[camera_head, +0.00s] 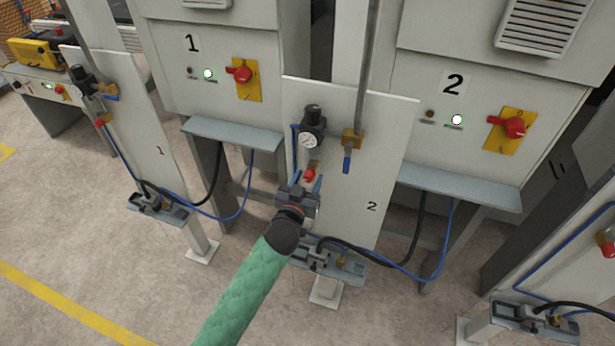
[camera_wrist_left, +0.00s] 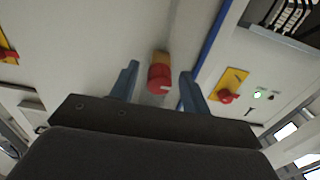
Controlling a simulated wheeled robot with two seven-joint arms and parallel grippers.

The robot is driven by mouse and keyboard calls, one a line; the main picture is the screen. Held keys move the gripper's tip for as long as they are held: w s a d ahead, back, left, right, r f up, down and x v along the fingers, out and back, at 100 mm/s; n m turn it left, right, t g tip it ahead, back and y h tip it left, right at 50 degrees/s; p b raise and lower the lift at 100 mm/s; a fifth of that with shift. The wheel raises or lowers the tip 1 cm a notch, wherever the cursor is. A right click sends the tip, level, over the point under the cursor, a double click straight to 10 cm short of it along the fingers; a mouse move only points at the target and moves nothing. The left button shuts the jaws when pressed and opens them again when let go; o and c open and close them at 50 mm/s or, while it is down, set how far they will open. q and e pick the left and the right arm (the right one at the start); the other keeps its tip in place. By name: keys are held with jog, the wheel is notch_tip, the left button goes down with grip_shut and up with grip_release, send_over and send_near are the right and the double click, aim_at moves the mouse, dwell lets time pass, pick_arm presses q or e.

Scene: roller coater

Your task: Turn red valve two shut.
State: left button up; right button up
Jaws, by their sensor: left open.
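Red valve two (camera_head: 309,174) is a small red knob on the white panel marked 2 (camera_head: 345,200), below a round gauge. In the left wrist view the red valve (camera_wrist_left: 159,78) has a yellow-brown base and sits between the two blue fingers. My left gripper (camera_head: 306,183) is open in front of the panel, its fingers on either side of the valve in the picture. In the left wrist view the gripper (camera_wrist_left: 160,85) shows gaps on both sides of the valve; contact does not show. My right gripper is out of view.
Cabinet 2 (camera_head: 400,110) has a red rotary switch (camera_head: 514,128) on a yellow plate. Hoses (camera_head: 370,255) run below the panel. Panel 1 (camera_head: 140,130) stands to the left.

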pick_arm(q)
jog(key=c, duration=1)
jog(key=shift+m, duration=0.7)
jog(key=o, duration=1)
jog(key=shift+s, duration=0.1)
